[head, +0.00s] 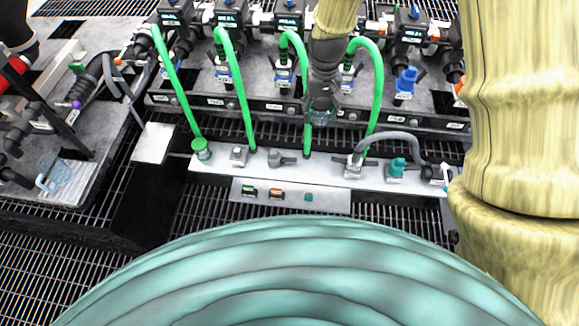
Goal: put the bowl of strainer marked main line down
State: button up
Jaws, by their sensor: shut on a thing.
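My gripper (322,98) points down in front of the manifold, just above the white strip (225,170). It is shut on a small, dark, see-through piece (321,117), which looks like the strainer bowl. The fingers hide much of it, and I cannot read a main line mark. It appears held clear of the strip. In front of the strip lies a grey plate (335,200) with a few small green and orange parts on its left and middle.
Green hoses (240,95) arch from the manifold (225,103) to the strip on both sides of my gripper. A grey hose (395,137) bends over the strip's right part. A white square plate (153,143) lies left. Dark grating (60,255) shows in front.

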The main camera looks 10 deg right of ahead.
jog(key=w+d+f+m+b, duration=0.1)
jog(key=w+f+b, duration=0.1)
jog(key=f+b, duration=0.85)
jog(key=w+f+m+b, duration=0.25)
jog(key=f+b, duration=0.55)
jog(key=f, duration=0.5)
jog(key=b, duration=0.2)
send_near(311, 166)
jog(key=shift+n, duration=0.35)
jog(key=shift+d+f, duration=0.1)
jog(key=shift+f, duration=2.45)
jog(key=shift+f, duration=0.1)
jog(key=o, duration=1.1)
notch_tip(311, 166, up, 12)
jog(key=p, duration=0.2)
jog(key=shift+s, duration=0.1)
